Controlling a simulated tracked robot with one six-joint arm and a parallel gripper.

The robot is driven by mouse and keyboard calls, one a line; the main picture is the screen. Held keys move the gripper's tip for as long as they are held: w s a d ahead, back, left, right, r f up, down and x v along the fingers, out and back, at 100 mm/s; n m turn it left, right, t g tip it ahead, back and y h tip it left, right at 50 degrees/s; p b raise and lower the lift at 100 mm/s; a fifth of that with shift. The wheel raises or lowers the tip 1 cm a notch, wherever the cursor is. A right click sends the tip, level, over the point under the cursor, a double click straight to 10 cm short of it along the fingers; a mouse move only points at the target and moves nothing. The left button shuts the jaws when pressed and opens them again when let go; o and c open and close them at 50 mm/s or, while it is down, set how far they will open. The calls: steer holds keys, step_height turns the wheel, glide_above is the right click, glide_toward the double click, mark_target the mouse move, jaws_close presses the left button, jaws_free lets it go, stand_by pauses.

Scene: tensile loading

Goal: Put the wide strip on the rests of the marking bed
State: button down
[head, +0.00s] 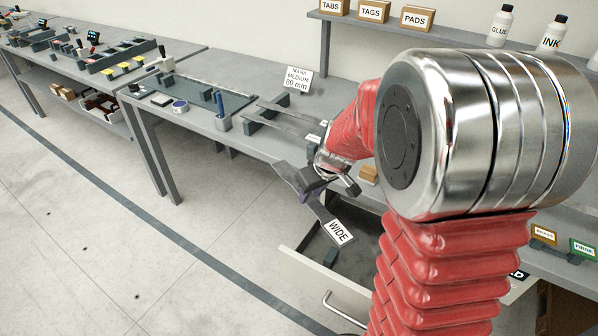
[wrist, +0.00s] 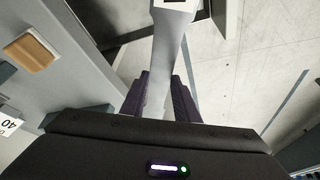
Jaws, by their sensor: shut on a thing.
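My gripper (head: 306,195) is shut on the wide strip (head: 322,212), a flat grey piece with broad ends and a white WIDE label. It holds the strip in the air, tilted, in front of the table edge and above an open drawer. In the wrist view, the strip (wrist: 170,55) runs between the purple fingers (wrist: 184,102) and away from me. What looks like the marking bed, with dark rests (head: 254,124), stands on the table behind and left of my gripper, near a MARK MEDIUM 80 mm sign (head: 298,79). Thin bars extend from it to the right.
The open drawer (head: 327,301) lies below the strip. A shelf (head: 345,21) with boxes and bottles is behind. My arm hides part of the table at right.

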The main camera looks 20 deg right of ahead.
steer(key=w+a+r+m, duration=0.2)
steer(key=w+a+r, duration=0.3)
steer(key=a, duration=0.4)
steer(key=shift+w+a+r+h, duration=0.2)
steer(key=shift+w+a+h, duration=0.15)
steer(key=shift+w+h, duration=0.1)
steer(key=shift+s, duration=0.1)
